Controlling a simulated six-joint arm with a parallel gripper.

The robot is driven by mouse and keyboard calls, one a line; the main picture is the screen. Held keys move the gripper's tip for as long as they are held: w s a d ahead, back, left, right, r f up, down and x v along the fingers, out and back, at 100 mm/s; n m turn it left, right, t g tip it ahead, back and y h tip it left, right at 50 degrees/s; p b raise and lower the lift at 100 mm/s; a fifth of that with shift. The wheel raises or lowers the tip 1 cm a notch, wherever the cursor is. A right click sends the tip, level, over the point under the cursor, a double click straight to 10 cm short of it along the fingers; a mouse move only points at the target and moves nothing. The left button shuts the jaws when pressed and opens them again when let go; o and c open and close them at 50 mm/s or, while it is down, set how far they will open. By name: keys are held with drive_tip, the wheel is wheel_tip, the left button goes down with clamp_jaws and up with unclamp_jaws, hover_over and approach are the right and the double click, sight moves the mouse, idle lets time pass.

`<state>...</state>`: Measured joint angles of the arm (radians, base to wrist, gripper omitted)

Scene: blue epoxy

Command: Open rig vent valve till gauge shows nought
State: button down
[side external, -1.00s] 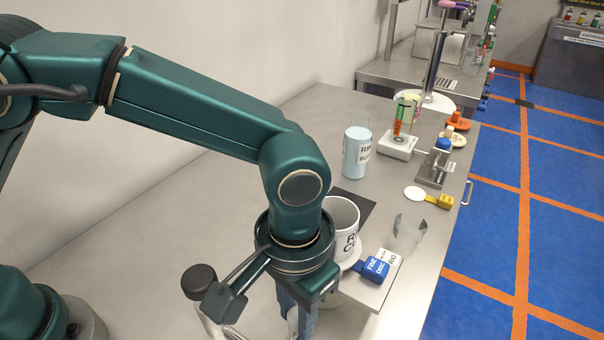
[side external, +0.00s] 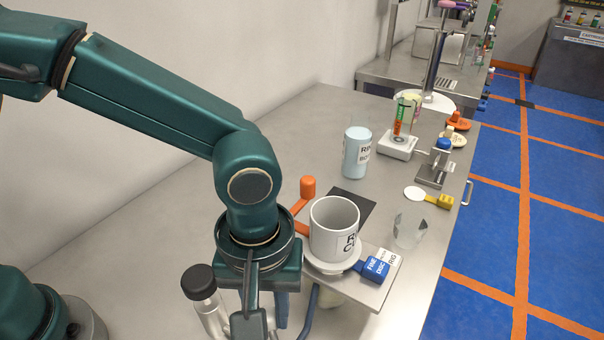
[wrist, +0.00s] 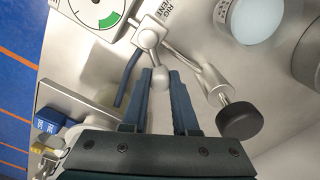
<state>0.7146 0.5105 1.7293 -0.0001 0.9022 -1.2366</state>
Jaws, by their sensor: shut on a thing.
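In the wrist view, my gripper (wrist: 161,76) is shut on the rounded silver end of the vent valve's lever (wrist: 160,80). The lever runs up to a pale valve body (wrist: 150,34) beside a "RIG VENT" label (wrist: 170,11). The gauge (wrist: 97,13), a white dial with a green arc, is cut off by the top edge, and I cannot read its needle. In the side view, my wrist hides the valve and the gauge, and my fingertips do not show.
A black knob (wrist: 238,118) on a silver arm stands right of my fingers; it also shows in the side view (side external: 198,281). A blue hose (wrist: 126,80) lies to their left. A white mug (side external: 333,229) stands near an orange handle (side external: 307,188). The bench's back left is clear.

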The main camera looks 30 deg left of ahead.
drive_tip(key=shift+s+n, duration=0.1)
drive_tip(key=shift+n, duration=0.2)
idle(0.4)
drive_tip(key=c, duration=0.7)
unclamp_jaws()
drive_tip(key=shift+r, duration=0.1)
drive_tip(key=shift+r, duration=2.5)
